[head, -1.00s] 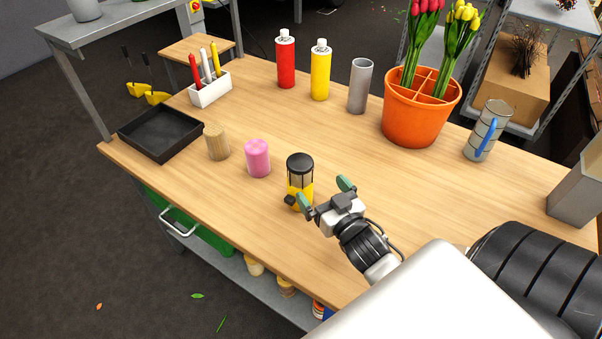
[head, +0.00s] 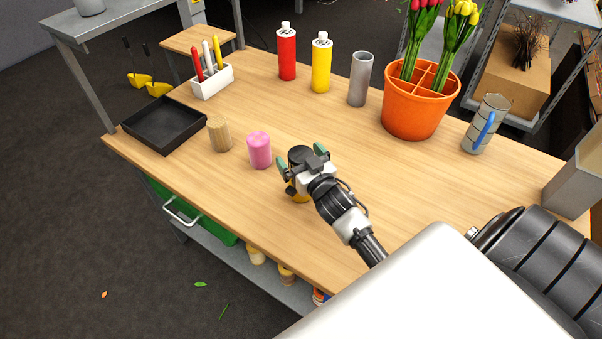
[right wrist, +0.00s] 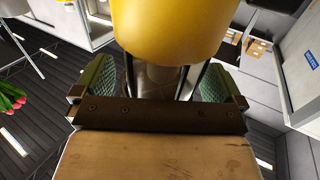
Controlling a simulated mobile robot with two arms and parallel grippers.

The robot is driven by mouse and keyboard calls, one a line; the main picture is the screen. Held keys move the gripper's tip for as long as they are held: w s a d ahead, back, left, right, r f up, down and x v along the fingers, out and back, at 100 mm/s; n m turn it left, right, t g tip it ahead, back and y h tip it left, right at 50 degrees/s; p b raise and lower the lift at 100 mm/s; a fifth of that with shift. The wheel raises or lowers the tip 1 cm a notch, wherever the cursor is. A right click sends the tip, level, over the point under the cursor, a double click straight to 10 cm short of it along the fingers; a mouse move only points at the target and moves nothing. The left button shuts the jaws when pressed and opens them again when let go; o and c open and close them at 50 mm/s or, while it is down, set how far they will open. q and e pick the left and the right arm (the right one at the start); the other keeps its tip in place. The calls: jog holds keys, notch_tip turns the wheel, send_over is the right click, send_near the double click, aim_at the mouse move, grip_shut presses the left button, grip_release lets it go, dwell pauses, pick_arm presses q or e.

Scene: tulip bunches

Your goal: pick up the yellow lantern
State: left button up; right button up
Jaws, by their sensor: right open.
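The yellow lantern (head: 300,197) stands on the wooden table, mostly hidden behind my right gripper (head: 301,157). Its black top and a bit of its yellow base show in the head view. In the right wrist view the lantern's yellow base (right wrist: 170,30) fills the top middle, with dark bars below it. There my right gripper (right wrist: 153,82) is open, with one green-padded finger on each side of the lantern's barred middle. Gaps show between the pads and the bars. My left gripper is not in view.
A pink candle (head: 259,151) stands just left of the lantern, with a tan ribbed cylinder (head: 219,134) and a black tray (head: 128,134) beyond. An orange tulip pot (head: 412,115), a grey cylinder (head: 360,80) and bottles stand behind.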

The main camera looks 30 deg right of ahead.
jog(key=c, duration=1.3)
jog(key=shift+c, duration=0.8)
jog(key=shift+r, duration=0.15)
